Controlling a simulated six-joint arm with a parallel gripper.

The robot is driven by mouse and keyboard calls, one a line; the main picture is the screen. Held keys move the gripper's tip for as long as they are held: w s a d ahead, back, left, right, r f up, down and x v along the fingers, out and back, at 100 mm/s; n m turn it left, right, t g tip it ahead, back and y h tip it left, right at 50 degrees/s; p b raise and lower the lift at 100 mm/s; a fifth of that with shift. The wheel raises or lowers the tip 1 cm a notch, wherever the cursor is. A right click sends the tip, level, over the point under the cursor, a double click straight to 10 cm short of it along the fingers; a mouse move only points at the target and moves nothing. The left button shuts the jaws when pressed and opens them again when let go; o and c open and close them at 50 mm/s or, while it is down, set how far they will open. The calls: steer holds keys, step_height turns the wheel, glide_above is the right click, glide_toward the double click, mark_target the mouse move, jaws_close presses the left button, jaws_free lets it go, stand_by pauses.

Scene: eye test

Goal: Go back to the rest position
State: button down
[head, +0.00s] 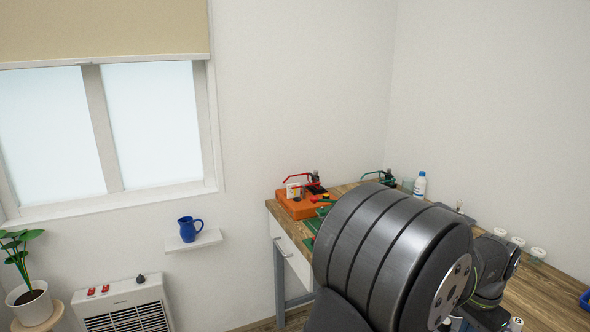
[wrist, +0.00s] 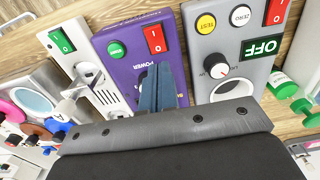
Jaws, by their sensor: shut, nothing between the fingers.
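My gripper (wrist: 158,88) shows in the wrist view with its two blue-grey fingers together and nothing between them. The fingers overlap the front of a purple device (wrist: 122,48) and hide part of its panel; I cannot tell whether they touch it. In the head view my own large dark arm links fill the lower right, and the fingertips cannot be made out there.
In the wrist view, a grey device (wrist: 232,50) reading OFF stands right of the purple one and a white device (wrist: 78,50) left. The head view shows a wooden bench (head: 545,295), an orange unit (head: 296,207), a white bottle (head: 420,185) and a blue mug (head: 189,229) on a wall shelf.

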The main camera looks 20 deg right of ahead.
steer(key=a+r, duration=0.2)
steer(key=r, duration=0.7)
steer(key=a+r+h, duration=0.1)
steer(key=a+r, duration=0.2)
steer(key=r, duration=0.6)
steer(key=shift+r, duration=0.35)
steer(key=shift+a, duration=0.1)
steer(key=shift+y, duration=0.5)
steer(key=d+f, duration=0.1)
steer(key=f, duration=0.5)
steer(key=d+f, duration=0.2)
steer(key=f, duration=0.3)
steer(key=d+f, duration=0.2)
steer(key=f, duration=0.4)
steer(key=shift+d+f, duration=0.1)
steer(key=shift+f, duration=0.85)
